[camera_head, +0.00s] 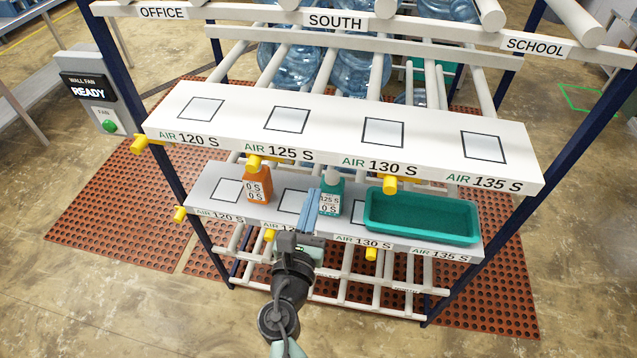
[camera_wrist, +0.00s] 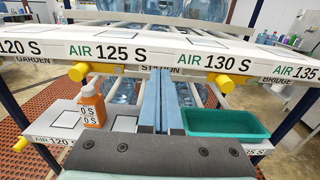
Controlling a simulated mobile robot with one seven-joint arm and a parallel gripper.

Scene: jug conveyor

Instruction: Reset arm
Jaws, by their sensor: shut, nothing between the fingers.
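My gripper (camera_head: 311,210) is in front of the lower white shelf (camera_head: 215,207), its blue fingers pointing towards the rack. The fingers lie together with nothing between them; they also show in the wrist view (camera_wrist: 168,105). An orange bottle (camera_head: 257,185) with "0 S" labels stands on the lower shelf to the left of the fingers. A teal bottle (camera_head: 331,198) labelled "125 S" and "0 S" stands just right of the fingers in the head view. I cannot tell whether the fingers touch it; the wrist view hides it.
A teal tray (camera_head: 421,215) sits at the right of the lower shelf. The upper shelf (camera_head: 340,139) has several empty marked squares. Yellow knobs (camera_head: 390,185) stick out below the shelf fronts. Blue water jugs (camera_head: 350,62) lie behind. A wall fan box (camera_head: 92,100) reads "READY".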

